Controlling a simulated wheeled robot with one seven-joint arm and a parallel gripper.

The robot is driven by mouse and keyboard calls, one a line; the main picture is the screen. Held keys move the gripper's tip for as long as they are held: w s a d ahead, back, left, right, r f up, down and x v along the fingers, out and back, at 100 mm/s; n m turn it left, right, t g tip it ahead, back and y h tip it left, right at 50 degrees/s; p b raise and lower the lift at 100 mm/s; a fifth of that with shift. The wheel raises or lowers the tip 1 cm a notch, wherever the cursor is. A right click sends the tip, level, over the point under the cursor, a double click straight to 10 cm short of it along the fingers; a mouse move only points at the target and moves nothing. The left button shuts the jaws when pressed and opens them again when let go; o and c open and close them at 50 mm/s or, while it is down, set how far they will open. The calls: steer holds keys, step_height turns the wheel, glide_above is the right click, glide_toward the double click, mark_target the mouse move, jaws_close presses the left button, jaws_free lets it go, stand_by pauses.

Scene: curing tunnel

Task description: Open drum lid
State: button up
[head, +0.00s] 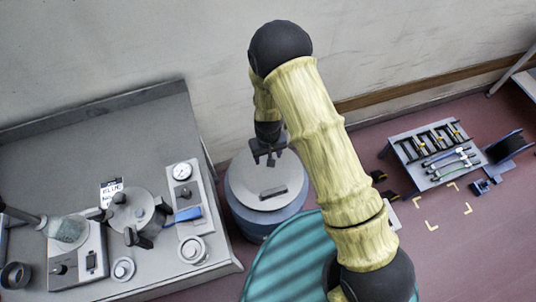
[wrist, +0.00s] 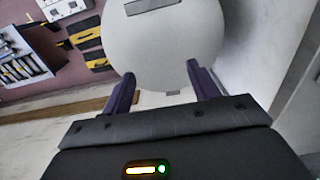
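The drum (head: 262,222) is a blue-grey round body on the floor beside the workbench. Its light grey lid (head: 243,182) lies flat on top, with a dark bar-shaped handle (head: 273,192) on it. My gripper (head: 268,158) is above the far part of the lid, apart from the handle. In the wrist view the lid (wrist: 160,50) fills the upper middle and the handle (wrist: 150,6) is at the top edge. My two fingers (wrist: 160,83) are spread with nothing between them. My arm hides part of the drum's right side.
A grey workbench (head: 60,130) with a gauge unit (head: 182,172) and other devices stands at the left. A rack of tools (head: 437,152) and a dark spool (head: 507,146) stand on the red floor at the right. A wall is behind the drum.

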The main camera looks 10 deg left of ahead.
steer(key=o, duration=0.8)
steer(key=shift+c, duration=0.2)
steer(key=shift+r, duration=0.15)
step_height(320, 180, up, 17)
steer(key=b, duration=0.3)
